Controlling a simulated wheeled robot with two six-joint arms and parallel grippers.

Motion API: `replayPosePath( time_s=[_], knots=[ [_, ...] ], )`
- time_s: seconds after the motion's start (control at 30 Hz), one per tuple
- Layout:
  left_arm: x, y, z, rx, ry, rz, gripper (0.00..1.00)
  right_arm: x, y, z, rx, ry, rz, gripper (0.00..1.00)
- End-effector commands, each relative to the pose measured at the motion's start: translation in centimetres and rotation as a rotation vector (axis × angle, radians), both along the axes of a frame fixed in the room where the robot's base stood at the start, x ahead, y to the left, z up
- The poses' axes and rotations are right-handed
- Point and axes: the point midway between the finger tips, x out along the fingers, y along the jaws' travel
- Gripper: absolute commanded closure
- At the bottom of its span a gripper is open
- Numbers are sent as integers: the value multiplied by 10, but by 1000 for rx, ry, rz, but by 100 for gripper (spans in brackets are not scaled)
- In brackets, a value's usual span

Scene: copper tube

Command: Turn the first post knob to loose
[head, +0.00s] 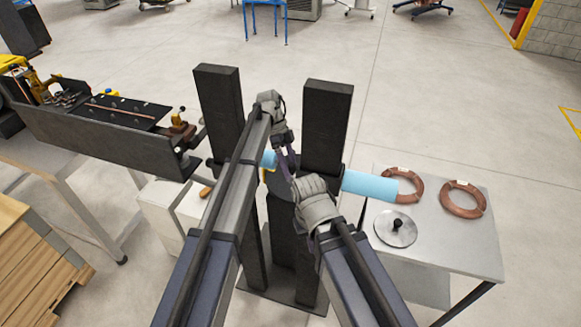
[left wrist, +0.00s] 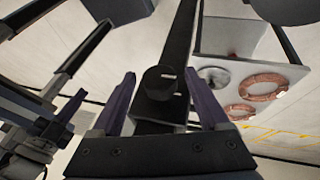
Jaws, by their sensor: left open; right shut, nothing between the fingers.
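A black round knob (left wrist: 160,79) with a small white mark shows on a dark post in the left wrist view. My left gripper (left wrist: 161,80) is open, with a purple finger on either side of the knob in that picture. I cannot tell whether either finger touches it. In the head view, two dark upright posts (head: 219,100) (head: 327,125) stand side by side. My left gripper (head: 290,155) is near them, its fingers partly hidden. My right gripper (head: 284,168) is shut and empty, close below the left one. The knob is not clear in the head view.
Light blue cylinders (head: 369,186) sit at the posts. A table (head: 455,255) at right holds two copper coils (head: 404,184) (head: 462,199) and a round disc (head: 395,229). A long dark bench machine (head: 90,130) and stacked wood (head: 35,260) stand at left.

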Motion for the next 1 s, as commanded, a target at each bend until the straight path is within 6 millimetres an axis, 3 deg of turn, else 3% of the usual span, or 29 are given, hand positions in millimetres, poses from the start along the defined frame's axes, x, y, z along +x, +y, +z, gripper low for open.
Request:
replayPosePath(
  time_s=[0.4,1.0],
  knots=[
    [21,16,55,1,1,2,22,-1,0,55,1,1,-11,100],
    [23,19,58,0,0,1,22,-1,0,58,1,1,-18,100]
  ],
)
